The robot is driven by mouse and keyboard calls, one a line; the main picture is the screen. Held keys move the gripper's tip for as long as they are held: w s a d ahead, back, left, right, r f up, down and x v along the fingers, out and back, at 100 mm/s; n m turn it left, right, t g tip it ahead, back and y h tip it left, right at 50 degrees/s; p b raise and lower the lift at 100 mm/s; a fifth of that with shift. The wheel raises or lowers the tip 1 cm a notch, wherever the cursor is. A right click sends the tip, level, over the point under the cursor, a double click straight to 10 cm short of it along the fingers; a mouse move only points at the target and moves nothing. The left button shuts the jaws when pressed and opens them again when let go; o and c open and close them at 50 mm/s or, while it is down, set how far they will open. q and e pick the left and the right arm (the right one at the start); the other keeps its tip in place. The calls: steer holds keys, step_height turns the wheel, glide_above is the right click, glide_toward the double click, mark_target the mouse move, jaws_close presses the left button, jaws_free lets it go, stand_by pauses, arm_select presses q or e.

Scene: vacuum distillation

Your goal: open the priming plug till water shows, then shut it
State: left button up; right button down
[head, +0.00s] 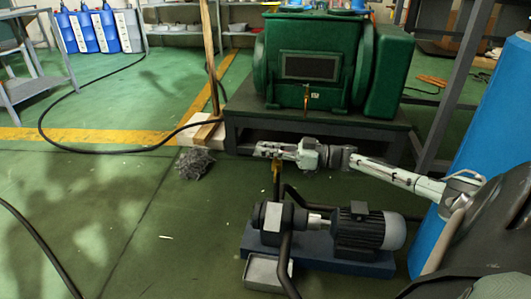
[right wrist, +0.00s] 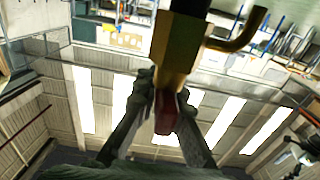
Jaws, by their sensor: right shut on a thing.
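The small pump (head: 269,222) with its dark motor (head: 368,230) sits on a blue base on the floor. An upright brass fitting (head: 276,176) rises from the pump; it also shows large in the right wrist view (right wrist: 175,48), with a curved brass spout. A dark red plug end (right wrist: 165,112) sits at the end of the fitting. My right gripper (head: 272,154) is at the fitting's top, its fingers (right wrist: 163,100) shut around the red end. I see no water at the spout. My left gripper is not in view.
A grey tray (head: 266,273) lies in front of the pump, by a dark bent pipe (head: 285,255). The green machine (head: 310,60) on its low stand is behind. A blue barrel (head: 498,125) stands at right. A grey tangled clump (head: 195,164) lies on open floor at left.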

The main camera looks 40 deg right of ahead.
steer(key=shift+a, duration=0.1)
stand_by(0.3)
steer(key=c, duration=1.6)
jaws_free()
steer(key=v, duration=1.2)
steer(key=shift+w, duration=0.1)
